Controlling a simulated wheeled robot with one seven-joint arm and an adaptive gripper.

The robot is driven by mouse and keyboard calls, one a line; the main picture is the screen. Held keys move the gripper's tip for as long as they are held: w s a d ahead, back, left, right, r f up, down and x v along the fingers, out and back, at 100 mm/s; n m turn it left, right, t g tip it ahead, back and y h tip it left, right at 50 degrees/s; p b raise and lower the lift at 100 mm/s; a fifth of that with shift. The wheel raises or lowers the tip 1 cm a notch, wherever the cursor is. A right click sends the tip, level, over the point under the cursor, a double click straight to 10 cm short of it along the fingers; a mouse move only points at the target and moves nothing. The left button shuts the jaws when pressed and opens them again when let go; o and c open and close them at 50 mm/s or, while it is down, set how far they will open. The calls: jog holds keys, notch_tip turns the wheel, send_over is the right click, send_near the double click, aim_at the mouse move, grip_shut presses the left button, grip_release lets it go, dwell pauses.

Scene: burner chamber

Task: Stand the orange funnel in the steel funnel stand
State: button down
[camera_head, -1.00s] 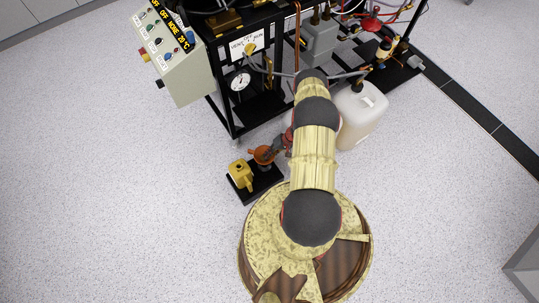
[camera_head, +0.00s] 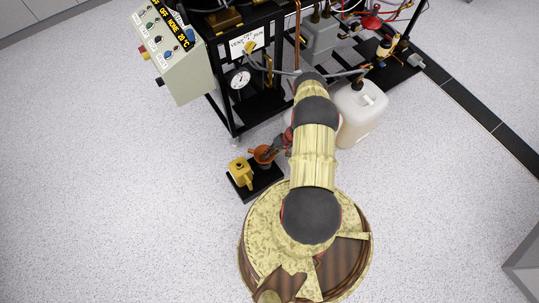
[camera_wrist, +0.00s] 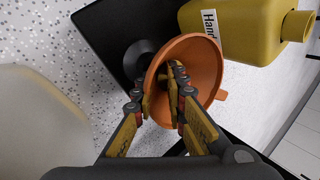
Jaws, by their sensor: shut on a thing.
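The orange funnel (camera_head: 264,154) is above the black tray on the floor, left of my arm. In the wrist view the funnel (camera_wrist: 206,62) is tilted, its wide mouth toward the camera. My gripper (camera_wrist: 165,88) is shut on the funnel's wall at the near side of the rim, one finger inside the mouth. A dark grey round piece (camera_wrist: 138,56), seemingly part of the steel funnel stand, shows on the tray beside the funnel. The funnel hides much of it, and I cannot tell whether the spout is in the stand. In the head view my gripper (camera_head: 281,146) is partly hidden by my arm.
A yellow bottle (camera_head: 240,173) stands on the black tray (camera_head: 246,197), close to the funnel. A white jerrycan (camera_head: 361,112) stands right of my arm. The black-framed rig (camera_head: 236,122) with gauge and control box is behind. The floor at left is clear.

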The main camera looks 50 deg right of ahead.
jog(key=shift+f, duration=0.75)
dwell(0.3)
jog(key=shift+s+a+f, duration=0.15)
jog(key=shift+s+f, duration=0.05)
jog(key=shift+f, duration=0.55)
jog(key=c, duration=1.7)
grip_release()
jog(key=shift+f, duration=0.1)
